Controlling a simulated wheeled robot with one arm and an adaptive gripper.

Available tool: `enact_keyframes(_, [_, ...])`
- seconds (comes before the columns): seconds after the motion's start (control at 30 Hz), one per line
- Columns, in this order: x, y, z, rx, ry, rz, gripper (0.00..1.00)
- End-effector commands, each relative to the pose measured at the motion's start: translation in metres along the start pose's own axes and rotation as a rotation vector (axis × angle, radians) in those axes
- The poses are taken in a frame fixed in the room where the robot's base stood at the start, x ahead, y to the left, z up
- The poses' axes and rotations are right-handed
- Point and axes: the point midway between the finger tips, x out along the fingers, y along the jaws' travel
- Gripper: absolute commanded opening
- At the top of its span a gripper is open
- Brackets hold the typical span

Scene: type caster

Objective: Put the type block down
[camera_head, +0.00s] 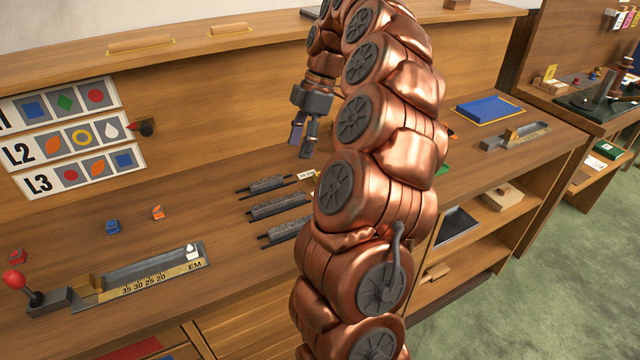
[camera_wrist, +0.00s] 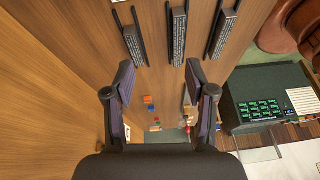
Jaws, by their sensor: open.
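My gripper (camera_head: 303,142) hangs above the bench, left of my copper arm. In the wrist view its two fingers (camera_wrist: 158,78) stand wide apart with nothing between them. Small type blocks lie on the bench: a blue one (camera_head: 112,227), an orange one (camera_head: 158,212) and a red one (camera_head: 17,256) at the left edge. A white block (camera_head: 192,251) sits at the right end of the composing stick (camera_head: 150,275). All are apart from my gripper. Small coloured blocks also show between the fingers in the wrist view, farther off.
Three dark slotted bars (camera_head: 278,206) lie on the bench near my gripper; they also show in the wrist view (camera_wrist: 178,36). A card board (camera_head: 70,148) with rows L2 and L3 stands at left. A red-knobbed lever (camera_head: 14,279) is at lower left. A blue pad (camera_head: 488,109) lies at right.

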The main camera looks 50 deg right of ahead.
Motion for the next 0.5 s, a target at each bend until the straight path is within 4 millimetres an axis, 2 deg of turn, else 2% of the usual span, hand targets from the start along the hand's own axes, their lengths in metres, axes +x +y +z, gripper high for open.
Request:
enact_keyframes(0.03, [0.003, 0.006, 0.023, -0.008, 0.009, 0.011, 0.56])
enact_keyframes(0.1, [0.002, 0.010, 0.046, -0.031, 0.015, 0.023, 0.56])
enact_keyframes(0.2, [0.001, 0.011, 0.070, -0.052, 0.022, 0.032, 0.56])
enact_keyframes(0.33, [0.000, 0.010, 0.086, -0.069, 0.024, 0.039, 0.56])
enact_keyframes(0.5, [0.005, 0.010, 0.089, -0.076, 0.025, 0.040, 0.56])
